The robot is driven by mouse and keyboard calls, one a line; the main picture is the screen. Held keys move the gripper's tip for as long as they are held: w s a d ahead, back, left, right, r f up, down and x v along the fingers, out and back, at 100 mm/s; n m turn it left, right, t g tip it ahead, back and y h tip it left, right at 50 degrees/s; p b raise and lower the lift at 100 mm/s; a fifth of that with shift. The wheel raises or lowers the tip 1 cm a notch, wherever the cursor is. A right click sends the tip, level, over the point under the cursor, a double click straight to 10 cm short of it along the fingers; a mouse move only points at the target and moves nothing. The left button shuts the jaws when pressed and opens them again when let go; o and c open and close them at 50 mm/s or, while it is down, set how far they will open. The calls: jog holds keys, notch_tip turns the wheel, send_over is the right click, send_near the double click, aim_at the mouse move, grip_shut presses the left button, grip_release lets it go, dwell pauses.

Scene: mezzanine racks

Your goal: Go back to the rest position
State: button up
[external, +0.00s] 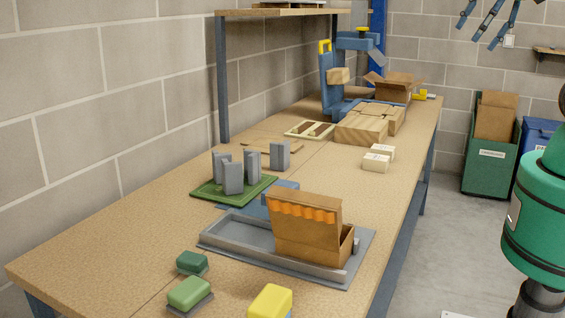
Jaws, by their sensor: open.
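The workbench (330,205) runs from the front left to the back wall. On it, an open cardboard box (312,240) with an orange inner edge sits in a grey tray (230,238). Several upright grey blocks (233,178) stand on or beside a green board (212,196).
Green blocks (189,294) and a yellow block (270,301) lie near the front. Green (490,168) and blue bins (536,134) stand on the floor. The aisle floor (445,222) looks clear.

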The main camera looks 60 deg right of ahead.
notch_tip(320, 180, down, 8)
jog(key=b, duration=0.6)
jog(key=shift+b, duration=0.4)
dwell(0.6)
